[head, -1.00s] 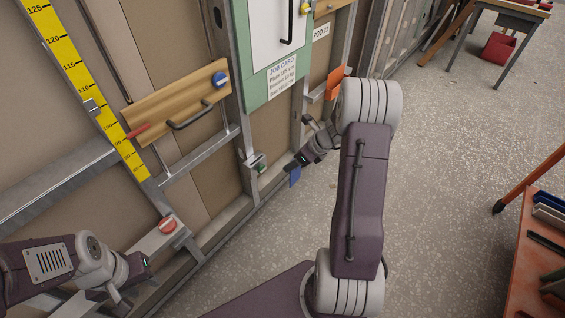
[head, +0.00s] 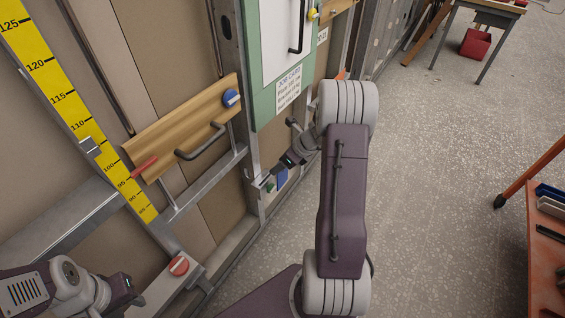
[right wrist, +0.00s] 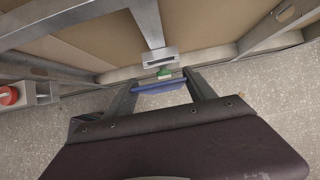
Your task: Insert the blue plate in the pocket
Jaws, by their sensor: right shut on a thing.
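The blue plate (head: 282,178) hangs from my right gripper (head: 286,162) near the foot of the wall frame. In the right wrist view the plate (right wrist: 160,89) lies across between the two fingertips, held by them. Just beyond it are a grey metal holder with a dark slot (right wrist: 160,57), which looks like the pocket, and a small green piece (right wrist: 165,73) below it. The plate appears apart from the holder and just short of it. The holder (head: 262,181) is partly visible left of the plate in the head view. My left gripper (head: 128,296) is at the lower left; its fingers are unclear.
A red round knob (head: 178,265) sits on a metal ledge near my left gripper. A wooden board (head: 180,125) with a dark handle and a yellow ruler (head: 75,110) are on the wall. An orange bench (head: 548,250) stands right; floor between is clear.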

